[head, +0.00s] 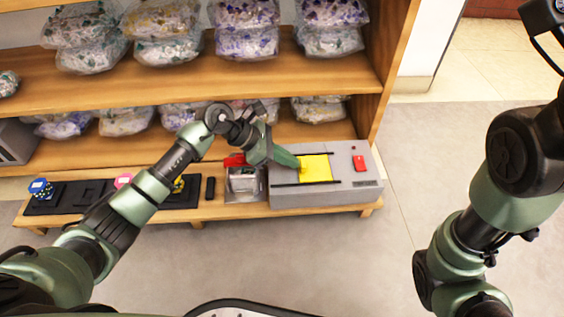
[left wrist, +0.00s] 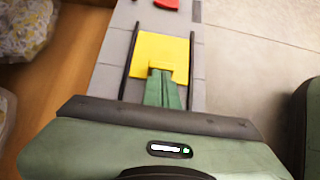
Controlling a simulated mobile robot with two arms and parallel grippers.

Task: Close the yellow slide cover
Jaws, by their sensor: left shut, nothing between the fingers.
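The yellow slide cover (head: 317,168) lies between two black rails on top of a grey box (head: 345,193) on the low wooden shelf. In the left wrist view the cover (left wrist: 160,52) has a small raised yellow lip at its near edge. My left gripper (head: 298,163) is shut and empty. Its green fingertips (left wrist: 163,74) are at that lip, seemingly touching it; exact contact is hard to tell. The fingers hide part of the cover's near side. My right arm shows at the right of the head view, but its gripper is out of view.
A red button (head: 359,162) sits on the box to the right of the cover. A grey container (head: 245,184) with a red part stands left of the box. Shelves above hold several bagged goods (head: 245,28). The floor in front is clear.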

